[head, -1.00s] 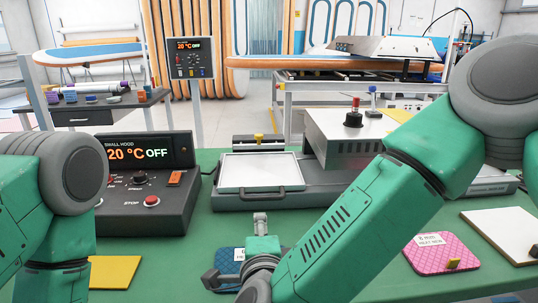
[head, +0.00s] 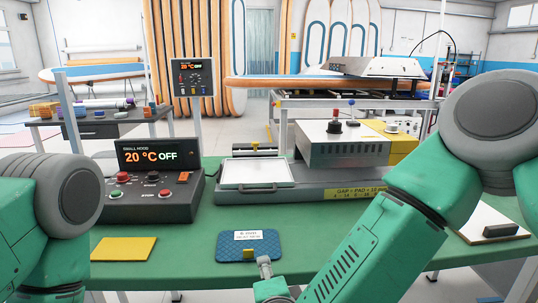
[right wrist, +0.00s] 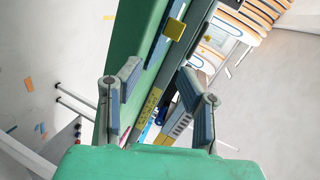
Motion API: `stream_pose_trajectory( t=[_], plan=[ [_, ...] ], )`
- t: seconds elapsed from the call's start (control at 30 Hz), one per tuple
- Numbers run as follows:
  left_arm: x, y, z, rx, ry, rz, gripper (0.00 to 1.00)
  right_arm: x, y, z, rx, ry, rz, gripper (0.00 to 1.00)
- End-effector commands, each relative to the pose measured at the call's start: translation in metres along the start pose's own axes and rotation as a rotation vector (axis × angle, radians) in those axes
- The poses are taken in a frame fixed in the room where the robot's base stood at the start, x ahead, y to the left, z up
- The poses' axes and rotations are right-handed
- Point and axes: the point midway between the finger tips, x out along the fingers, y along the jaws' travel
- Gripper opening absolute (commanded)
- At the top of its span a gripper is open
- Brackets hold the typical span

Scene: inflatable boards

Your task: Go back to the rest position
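My right gripper (head: 266,270) is at the bottom middle of the head view, partly cut off by the frame's edge, just in front of the blue pad. In the right wrist view (right wrist: 160,95) its two fingers stand apart with nothing held between them. My left arm (head: 45,215) comes in at the left edge of the head view; its gripper is out of the picture. The blue pad (head: 232,243) lies flat on the green table (head: 178,272), with a white label and a small yellow tab on it.
A control box (head: 150,193) reads 20 °C OFF. Right of it is a press with a white plate (head: 256,172) and grey housing (head: 342,150). A yellow sheet (head: 123,249) lies front left. A white board (head: 484,228) with a dark block lies at right, beyond my right arm.

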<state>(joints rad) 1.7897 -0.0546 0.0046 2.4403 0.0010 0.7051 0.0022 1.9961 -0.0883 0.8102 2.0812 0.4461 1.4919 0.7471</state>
Motion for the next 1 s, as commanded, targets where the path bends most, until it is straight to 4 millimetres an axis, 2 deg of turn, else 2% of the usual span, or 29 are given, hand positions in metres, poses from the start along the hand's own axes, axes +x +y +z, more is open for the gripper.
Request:
stream_pose_trajectory(
  t=[0.27, 0.37, 0.47, 0.57, 0.6, 0.7, 0.83, 0.9, 1.0],
  plan=[
    [0.000, 0.000, 0.000, 0.000, -0.001, 0.000, 0.37, -0.009, 0.082, -0.017, -0.262, -0.116, 0.144, 0.33],
    [0.000, 0.000, 0.001, 0.000, -0.001, 0.000, 0.37, -0.017, 0.122, -0.028, -0.386, -0.178, 0.219, 0.33],
    [0.000, 0.000, 0.000, 0.000, -0.001, 0.000, 0.37, -0.034, 0.173, -0.045, -0.536, -0.267, 0.320, 0.33],
    [0.000, 0.000, 0.001, 0.000, -0.001, 0.000, 0.37, -0.066, 0.233, -0.073, -0.714, -0.392, 0.452, 0.33],
    [0.000, 0.000, 0.001, 0.000, -0.001, 0.000, 0.37, -0.082, 0.257, -0.086, -0.784, -0.451, 0.509, 0.33],
    [0.000, 0.000, 0.001, 0.000, -0.001, 0.000, 0.37, -0.126, 0.306, -0.118, -0.931, -0.597, 0.641, 0.33],
    [0.000, 0.000, 0.001, 0.000, -0.001, 0.000, 0.37, -0.181, 0.347, -0.154, -1.063, -0.771, 0.778, 0.33],
    [0.000, 0.000, 0.001, 0.000, -0.001, 0.000, 0.37, -0.204, 0.360, -0.168, -1.105, -0.843, 0.832, 0.33],
    [0.000, 0.000, 0.001, 0.000, -0.001, 0.000, 0.37, -0.226, 0.369, -0.181, -1.140, -0.910, 0.877, 0.33]
  ],
)
